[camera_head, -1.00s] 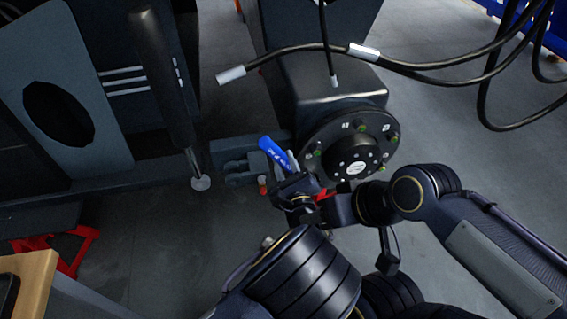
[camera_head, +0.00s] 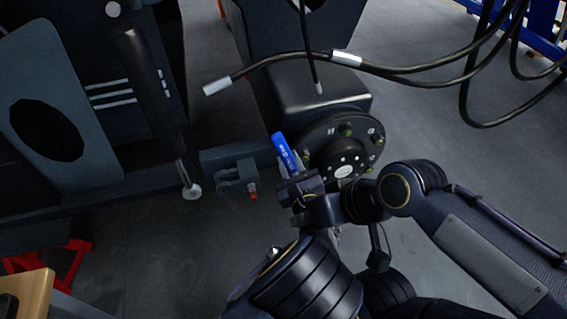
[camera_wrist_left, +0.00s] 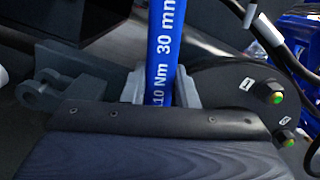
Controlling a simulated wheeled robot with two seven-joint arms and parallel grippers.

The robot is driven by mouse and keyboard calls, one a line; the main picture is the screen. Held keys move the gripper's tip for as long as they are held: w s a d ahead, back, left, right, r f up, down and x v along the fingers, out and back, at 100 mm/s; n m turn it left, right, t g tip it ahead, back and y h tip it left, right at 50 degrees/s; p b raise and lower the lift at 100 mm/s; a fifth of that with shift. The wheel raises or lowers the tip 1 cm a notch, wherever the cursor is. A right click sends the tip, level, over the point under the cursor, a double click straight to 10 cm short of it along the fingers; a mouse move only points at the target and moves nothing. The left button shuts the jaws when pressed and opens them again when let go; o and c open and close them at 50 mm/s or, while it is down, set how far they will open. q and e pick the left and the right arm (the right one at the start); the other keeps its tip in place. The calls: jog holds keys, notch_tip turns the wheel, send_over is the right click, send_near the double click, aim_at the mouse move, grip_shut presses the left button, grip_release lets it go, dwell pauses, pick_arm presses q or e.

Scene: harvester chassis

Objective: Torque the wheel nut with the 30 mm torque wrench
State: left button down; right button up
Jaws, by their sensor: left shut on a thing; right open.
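The blue torque wrench (camera_head: 286,152) stands up, tilted, out of my left gripper (camera_head: 300,187), in front of the hub's left side. In the left wrist view, the wrench (camera_wrist_left: 163,50) reads "30 mm" and "10 Nm", and the left gripper's fingers (camera_wrist_left: 160,90) are shut on it. The black round wheel hub (camera_head: 343,170) carries several wheel nuts with green marks, such as one at the top (camera_head: 346,130). The left wrist view shows a nut beside label 1 (camera_wrist_left: 276,97). Whether the wrench touches a nut is hidden. My right gripper is low and its jaws are hard to make out among my arm links.
A grey bracket (camera_head: 235,178) with a red-tipped pin is left of the hub. A dark cylinder (camera_head: 150,90) stands farther left. Black hoses (camera_head: 420,68) hang above the hub. A wooden table corner (camera_head: 35,290) is at lower left. Floor right of the hub is clear.

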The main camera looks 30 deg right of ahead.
pick_arm(q)
jog(key=shift+d+r+m, duration=0.2)
jog(key=shift+d+m, duration=0.1)
jog(key=shift+d, duration=0.05)
